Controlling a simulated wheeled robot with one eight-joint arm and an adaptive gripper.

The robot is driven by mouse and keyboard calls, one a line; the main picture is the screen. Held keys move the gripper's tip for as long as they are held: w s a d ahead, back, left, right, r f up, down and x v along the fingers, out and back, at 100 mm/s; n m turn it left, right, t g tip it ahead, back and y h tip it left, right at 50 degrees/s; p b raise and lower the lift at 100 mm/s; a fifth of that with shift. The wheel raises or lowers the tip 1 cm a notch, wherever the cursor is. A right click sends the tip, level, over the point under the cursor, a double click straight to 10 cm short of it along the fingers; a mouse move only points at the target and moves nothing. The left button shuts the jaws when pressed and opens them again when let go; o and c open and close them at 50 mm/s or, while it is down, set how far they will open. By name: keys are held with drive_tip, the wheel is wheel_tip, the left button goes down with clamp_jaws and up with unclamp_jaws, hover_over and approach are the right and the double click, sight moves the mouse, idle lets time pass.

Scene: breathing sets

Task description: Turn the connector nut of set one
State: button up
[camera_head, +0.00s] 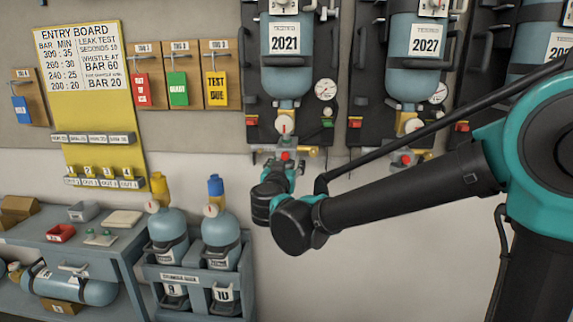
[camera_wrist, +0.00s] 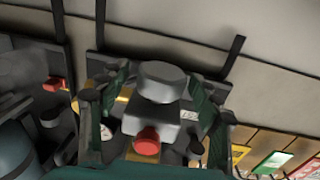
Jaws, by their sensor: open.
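The breathing set with the 2021 cylinder (camera_head: 286,50) hangs upright on a dark backplate, its valve end down. Whether this is set one cannot be read. My gripper (camera_head: 284,166) is just below its valve fittings in the head view. In the wrist view my gripper (camera_wrist: 155,105) is open, its fingers on either side of a grey round-topped part (camera_wrist: 163,78), with a gap visible. This part may be the connector nut; I cannot tell for sure. A red knob (camera_wrist: 147,141) sits in front of it. Contact with the fingers cannot be made out.
A second set with a 2027 cylinder (camera_head: 415,52) hangs to the right, partly behind my arm. A gauge (camera_head: 325,89) is beside the first set. The yellow entry board (camera_head: 95,105) and tag boards are left. Spare cylinders stand in a blue crate (camera_head: 195,272) below left.

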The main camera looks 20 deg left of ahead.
drive_tip(key=shift+w, duration=0.1)
drive_tip(key=c, duration=1.2)
drive_tip(key=shift+a+m+h, duration=0.15)
drive_tip(key=shift+m+h, duration=0.65)
drive_tip(key=shift+h, duration=0.3)
drive_tip(key=shift+m+h, duration=0.4)
drive_tip(key=shift+h, duration=0.2)
drive_tip(key=o, duration=1.2)
